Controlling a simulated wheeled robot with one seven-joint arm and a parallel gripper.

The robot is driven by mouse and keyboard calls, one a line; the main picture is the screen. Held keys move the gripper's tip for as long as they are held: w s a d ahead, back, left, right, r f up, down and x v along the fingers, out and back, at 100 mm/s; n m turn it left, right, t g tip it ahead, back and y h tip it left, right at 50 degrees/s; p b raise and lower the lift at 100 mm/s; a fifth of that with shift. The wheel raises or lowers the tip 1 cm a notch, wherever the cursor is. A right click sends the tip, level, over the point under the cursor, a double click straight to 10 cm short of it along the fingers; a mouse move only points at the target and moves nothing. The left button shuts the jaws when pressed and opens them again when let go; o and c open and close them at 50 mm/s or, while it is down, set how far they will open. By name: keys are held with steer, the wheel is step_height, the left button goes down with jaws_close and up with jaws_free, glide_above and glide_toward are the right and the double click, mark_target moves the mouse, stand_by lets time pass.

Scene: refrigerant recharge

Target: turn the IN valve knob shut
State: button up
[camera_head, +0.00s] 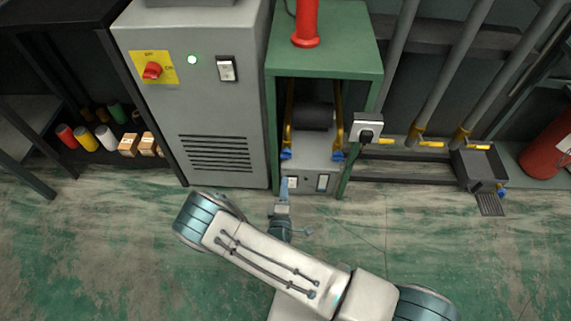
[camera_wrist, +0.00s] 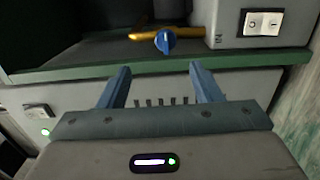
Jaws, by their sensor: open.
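A blue valve knob (camera_head: 286,154) sits at the lower end of the left yellow pipe inside the green stand. The same knob (camera_wrist: 165,40) shows in the wrist view, on its yellow pipe (camera_wrist: 180,33) beside a grey box. A second blue knob (camera_head: 337,156) sits on the right yellow pipe in the head view. In the head view my gripper (camera_head: 285,183) is just below the left knob.
The green stand's edge (camera_wrist: 100,69) runs between my fingers and the knob in the wrist view. A grey cabinet (camera_head: 205,110) stands close on the left. The grey unit with switches (camera_head: 308,183) sits low in the stand. The floor in front is clear.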

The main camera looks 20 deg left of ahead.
mark_target(286, 158)
steer(key=shift+y, duration=0.3)
steer(key=b+x, duration=0.1)
steer(key=x, duration=0.3)
steer(key=b+x, duration=0.2)
steer(key=x, duration=0.3)
steer(key=f+b+x, duration=0.1)
steer(key=b+x, duration=0.1)
steer(key=x, duration=0.2)
steer(key=shift+w+a, duration=0.15)
steer(key=shift+a, duration=0.05)
